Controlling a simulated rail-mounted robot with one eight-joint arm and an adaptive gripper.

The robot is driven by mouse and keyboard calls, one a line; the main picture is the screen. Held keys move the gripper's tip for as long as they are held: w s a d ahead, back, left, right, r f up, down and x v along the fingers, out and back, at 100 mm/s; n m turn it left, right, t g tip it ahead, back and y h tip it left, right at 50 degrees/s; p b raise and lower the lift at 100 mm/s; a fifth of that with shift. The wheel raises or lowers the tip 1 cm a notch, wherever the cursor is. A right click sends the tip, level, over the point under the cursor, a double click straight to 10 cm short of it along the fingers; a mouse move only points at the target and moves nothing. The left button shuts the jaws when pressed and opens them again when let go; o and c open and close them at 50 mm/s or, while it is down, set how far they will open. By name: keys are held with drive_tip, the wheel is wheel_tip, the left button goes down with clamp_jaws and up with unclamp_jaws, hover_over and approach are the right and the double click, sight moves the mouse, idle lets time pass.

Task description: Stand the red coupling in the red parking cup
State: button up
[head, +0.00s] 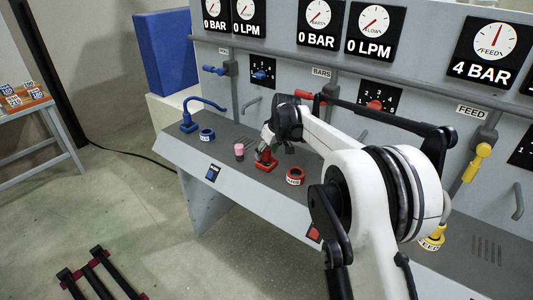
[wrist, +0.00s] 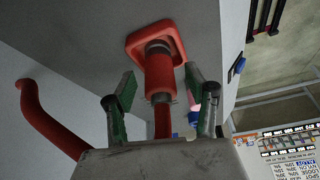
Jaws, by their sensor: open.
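The red coupling (wrist: 160,76) stands on a red square base (wrist: 140,40), with a grey collar where they meet, in the wrist view. My gripper (wrist: 159,82) is open, its green-padded fingers on either side of the coupling with visible gaps. In the head view my gripper (head: 268,143) is over the red base (head: 266,164), and my arm hides most of the coupling. A round red cup with a pale label (head: 295,176), apparently the parking cup, sits on the bench just right of the base. It looks empty, but its inside is small.
A red hose (wrist: 45,120) curves at the left of the wrist view. A pink-topped item (head: 239,150) stands left of my gripper. A blue coupling stand (head: 188,124) and blue cup (head: 207,134) are farther left on the bench (head: 222,158). The gauge panel rises behind.

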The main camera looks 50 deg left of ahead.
drive_tip(key=v, duration=1.1)
drive_tip(key=shift+r, duration=0.15)
drive_tip(key=shift+d, duration=0.15)
